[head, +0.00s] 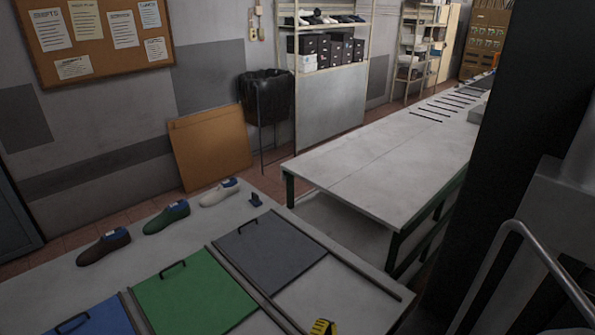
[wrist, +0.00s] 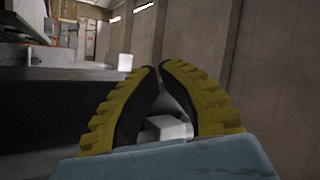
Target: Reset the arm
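My gripper (wrist: 160,69) shows in the wrist view with two dark, curved fingers and ridged yellow pads. Its fingertips come together at the top, and nothing is seen held between them. A pale block shows behind the fingers, lower down. In the head view, a small yellow and black piece (head: 322,327) at the bottom edge looks like part of my gripper; the rest is cut off. The wrist view looks across the room toward a wall and ceiling lights, with no shoe in it.
Brown (head: 104,247), green (head: 167,217) and cream (head: 220,192) shoes with blue tops stand along the near table's back. Blue (head: 98,318), green (head: 195,295) and grey (head: 268,254) panels with black handles lie before them. A long, mostly bare table (head: 385,165) stands beyond, right.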

